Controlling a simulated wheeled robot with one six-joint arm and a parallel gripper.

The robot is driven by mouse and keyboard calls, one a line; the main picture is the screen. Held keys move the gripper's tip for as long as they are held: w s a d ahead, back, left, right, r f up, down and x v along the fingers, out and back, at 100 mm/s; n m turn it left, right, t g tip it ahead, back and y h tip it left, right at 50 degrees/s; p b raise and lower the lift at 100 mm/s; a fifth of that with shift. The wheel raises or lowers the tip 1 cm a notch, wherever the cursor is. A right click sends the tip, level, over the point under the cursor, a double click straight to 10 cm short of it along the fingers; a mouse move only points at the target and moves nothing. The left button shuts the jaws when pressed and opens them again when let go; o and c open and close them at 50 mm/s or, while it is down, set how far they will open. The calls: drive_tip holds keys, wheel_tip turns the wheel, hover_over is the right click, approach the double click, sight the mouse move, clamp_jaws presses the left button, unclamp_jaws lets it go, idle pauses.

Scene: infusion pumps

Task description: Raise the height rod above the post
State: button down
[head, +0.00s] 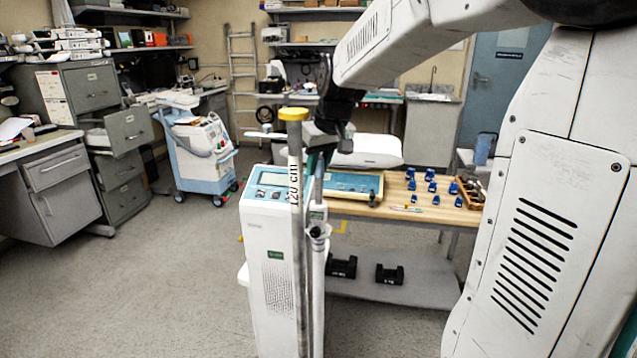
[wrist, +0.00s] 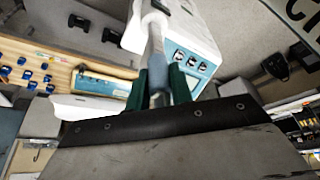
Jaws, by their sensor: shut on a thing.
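The height rod (head: 319,185) is a thin grey upright rod that runs down into a collar with a clamp (head: 318,231). The post (head: 294,190) stands just left of it, with a yellow cap (head: 293,114) and a "120 cm" mark. My gripper (head: 320,155) is at the rod's upper end, lower in the picture than the yellow cap. In the wrist view my gripper's green fingers (wrist: 160,85) are shut on the rod (wrist: 155,58). The rod's very top is hidden by the gripper.
A white cabinet-like unit (head: 266,285) stands behind the post. A wooden table (head: 440,212) with several blue pieces is to the right. A blue-white cart (head: 200,155) stands back left. Floor at left (head: 150,270) is clear.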

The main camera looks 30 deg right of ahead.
wheel_tip(320, 180, up, 18)
drive_tip(key=shift+r, duration=0.1)
drive_tip(key=c, duration=1.2)
unclamp_jaws()
drive_tip(key=shift+c, duration=0.2)
drive_tip(key=v, duration=0.7)
drive_tip(key=shift+s+r, duration=0.2)
drive_tip(key=shift+r, duration=0.1)
drive_tip(key=shift+d, duration=0.1)
